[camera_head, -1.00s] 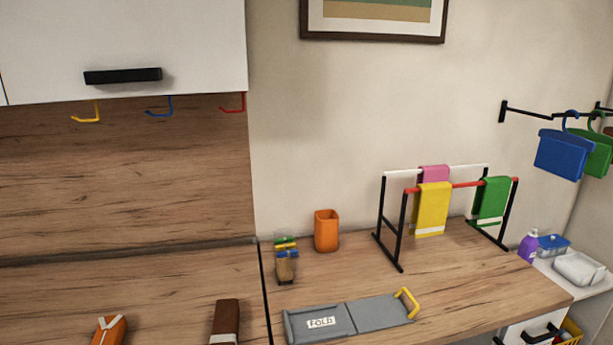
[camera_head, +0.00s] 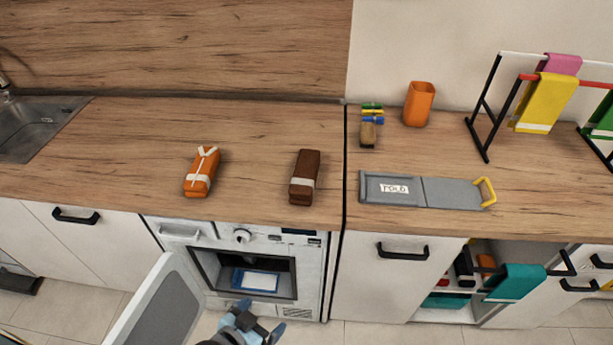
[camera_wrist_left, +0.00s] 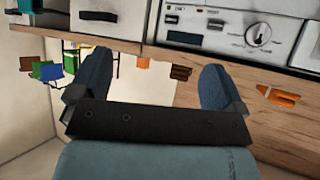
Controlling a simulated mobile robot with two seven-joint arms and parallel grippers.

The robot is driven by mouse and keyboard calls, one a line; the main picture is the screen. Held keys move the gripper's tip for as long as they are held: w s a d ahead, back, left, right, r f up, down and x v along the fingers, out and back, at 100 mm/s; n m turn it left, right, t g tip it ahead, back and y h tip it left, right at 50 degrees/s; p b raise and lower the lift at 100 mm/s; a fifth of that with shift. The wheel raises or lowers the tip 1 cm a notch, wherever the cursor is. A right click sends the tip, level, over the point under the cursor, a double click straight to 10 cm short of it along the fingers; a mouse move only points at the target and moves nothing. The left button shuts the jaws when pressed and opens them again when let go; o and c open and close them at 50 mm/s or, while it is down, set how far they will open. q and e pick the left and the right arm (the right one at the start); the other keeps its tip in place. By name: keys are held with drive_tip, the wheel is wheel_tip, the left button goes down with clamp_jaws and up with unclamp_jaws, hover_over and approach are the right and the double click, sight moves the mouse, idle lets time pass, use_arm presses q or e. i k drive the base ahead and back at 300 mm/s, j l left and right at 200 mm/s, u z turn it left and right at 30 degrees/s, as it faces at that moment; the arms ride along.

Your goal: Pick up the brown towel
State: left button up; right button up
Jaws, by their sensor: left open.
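The brown towel (camera_head: 304,170) lies folded on the wooden counter, with a pale band across its lower part. It stands apart from the orange towel (camera_head: 203,172) to its left. In the left wrist view the brown towel (camera_wrist_left: 180,73) is small and lies between my fingers, at a distance. My left gripper (camera_head: 257,321) is at the bottom of the head view, in front of the open appliance and below the counter edge. It is open and empty, with its blue fingers (camera_wrist_left: 155,77) wide apart in the wrist view. My right gripper does not show.
A grey fold board (camera_head: 450,192) with a yellow handle lies to the right. An orange cup (camera_head: 419,104), a small bundle (camera_head: 368,130) and a towel rack (camera_head: 485,130) stand behind. The appliance door (camera_head: 160,305) hangs open at front left. Counter around the towel is clear.

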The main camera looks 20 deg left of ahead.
sight(301, 189)
drive_tip(key=i+l, duration=0.25)
drive_tip(key=i+l+u, duration=0.2)
drive_tip(key=u, duration=0.2)
drive_tip(key=i+l+u, duration=0.1)
drive_tip(key=l+u, duration=0.3)
